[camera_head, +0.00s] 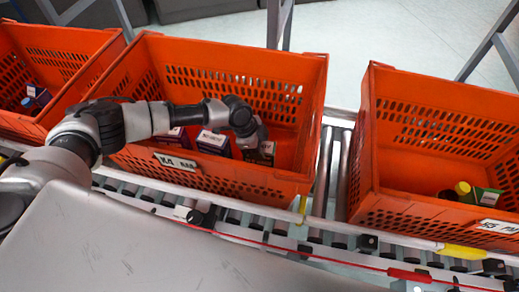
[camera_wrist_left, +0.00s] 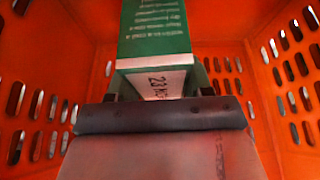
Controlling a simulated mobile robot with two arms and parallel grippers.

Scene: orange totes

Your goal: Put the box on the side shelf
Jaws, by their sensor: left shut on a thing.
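My left gripper (camera_head: 256,143) reaches down into the middle orange tote (camera_head: 228,58). In the left wrist view, the left gripper (camera_wrist_left: 158,92) is shut on a green box (camera_wrist_left: 153,30) with white print and a pale end face with dark lettering. The gripper and tote wall hide part of this box; in the head view it shows only as a small patch below the gripper. My right gripper is not in view.
Other boxes, including a white-fronted one (camera_head: 213,143), stand in the middle tote. A left tote (camera_head: 60,40) and a right tote (camera_head: 440,100) flank it, each holding small items. A roller conveyor (camera_head: 330,170) runs beneath. No side shelf is clearly visible.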

